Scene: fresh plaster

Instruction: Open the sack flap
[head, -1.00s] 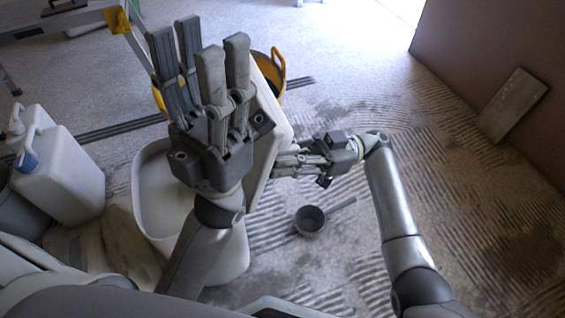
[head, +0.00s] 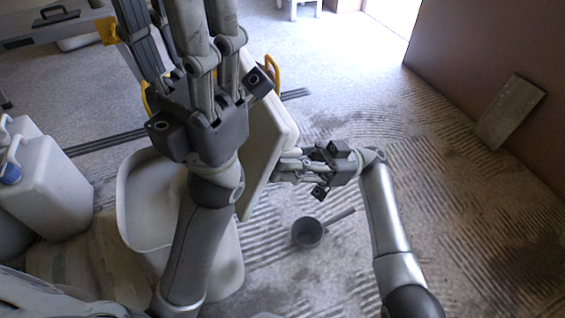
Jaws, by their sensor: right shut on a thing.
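A pale, flat sack-like shape (head: 85,255) lies on the floor at the lower left, partly hidden by my own body; I cannot make out its flap. My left gripper (head: 178,40) is raised high in the foreground with its fingers pointing up, apart and empty; its tips are cut off by the top edge. My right gripper (head: 287,165) is shut on the edge of a tilted white lid (head: 268,148), right of the sack. The lid stands over the right side of a white bin (head: 125,200), partly hidden behind my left arm.
White canisters (head: 50,190), one with a blue cap, stand at the left. A yellow bucket (head: 273,72) is mostly hidden behind the lid. A grey pan (head: 308,233) lies on the ridged floor. A board (head: 510,112) leans on the brown wall. The right floor is clear.

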